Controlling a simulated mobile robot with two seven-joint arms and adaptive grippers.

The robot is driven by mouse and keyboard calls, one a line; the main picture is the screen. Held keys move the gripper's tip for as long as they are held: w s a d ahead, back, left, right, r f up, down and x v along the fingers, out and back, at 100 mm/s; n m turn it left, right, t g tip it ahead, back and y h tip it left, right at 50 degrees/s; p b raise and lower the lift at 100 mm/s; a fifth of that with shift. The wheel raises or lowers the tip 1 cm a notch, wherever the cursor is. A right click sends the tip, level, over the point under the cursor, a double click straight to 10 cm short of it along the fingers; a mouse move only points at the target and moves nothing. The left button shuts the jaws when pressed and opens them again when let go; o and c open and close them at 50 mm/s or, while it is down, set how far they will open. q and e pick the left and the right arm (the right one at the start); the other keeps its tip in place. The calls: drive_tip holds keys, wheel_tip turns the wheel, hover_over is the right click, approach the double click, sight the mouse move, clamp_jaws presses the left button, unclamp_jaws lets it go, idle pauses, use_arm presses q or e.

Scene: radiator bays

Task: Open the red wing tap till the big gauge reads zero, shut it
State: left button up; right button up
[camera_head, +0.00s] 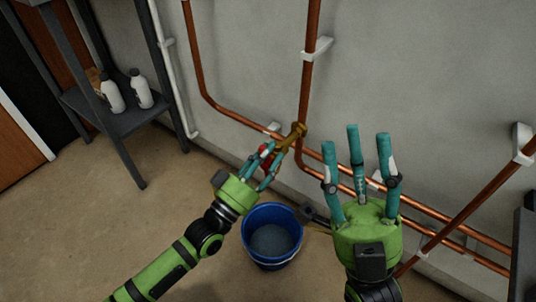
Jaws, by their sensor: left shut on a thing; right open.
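The red wing tap (266,149) sits on a brass fitting (293,137) on the copper pipework, low on the wall. My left gripper (265,163) is shut on the red wing tap, its teal fingers around it and hiding much of it. My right gripper (357,145) is open and empty, fingers pointing up the picture, to the right of the tap. A blue bucket (269,264) stands on the floor below the tap, with a greyish surface inside. I see no gauge in this view.
Copper pipes (309,70) run down and along the wall on white brackets. A dark metal shelf (125,117) with two white bottles (113,93) stands at the left. A dark object (316,215) shows beside the bucket. The floor at the left is clear.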

use_arm(q)
drive_tip(key=shift+w+a+r, duration=0.25)
drive_tip(key=shift+a, duration=0.1)
idle(0.3)
drive_tip(key=o, duration=1.1)
drive_tip(key=shift+s+a+f, duration=0.1)
drive_tip(key=shift+a, duration=0.1)
drive_tip(key=shift+s+a+f, duration=0.25)
drive_tip(key=shift+s+a, duration=0.1)
drive_tip(key=shift+s, duration=0.05)
drive_tip(key=s+a+p, duration=0.2)
drive_tip(key=s, duration=0.1)
drive_tip(key=s+a+p, duration=0.1)
drive_tip(key=s+a, duration=0.2)
drive_tip(key=shift+s+a+r+p, duration=0.15)
drive_tip(key=shift+s+a+p, duration=0.05)
drive_tip(key=shift+p, duration=0.2)
